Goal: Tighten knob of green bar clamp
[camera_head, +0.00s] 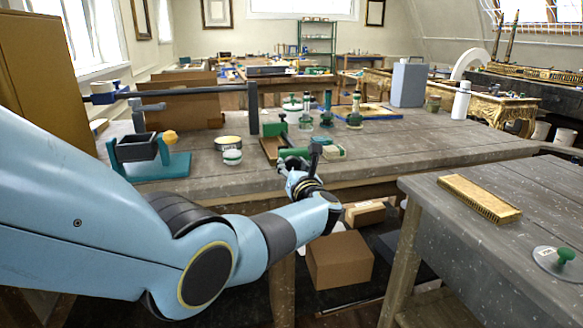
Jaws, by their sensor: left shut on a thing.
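The green bar clamp (265,131) is on the front part of the grey workbench, beside a brown wooden piece. Its green knob (291,153) points toward the bench's front edge. My left gripper (312,158) is at that edge, shut on the green knob; its fingers are small and partly hide the contact. My right gripper is out of view.
A long dark bar clamp (190,92) stands at the left behind a teal stand (150,166). Round tins (231,157) and several green-based tools are close by. A second table (470,240) stands at the right.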

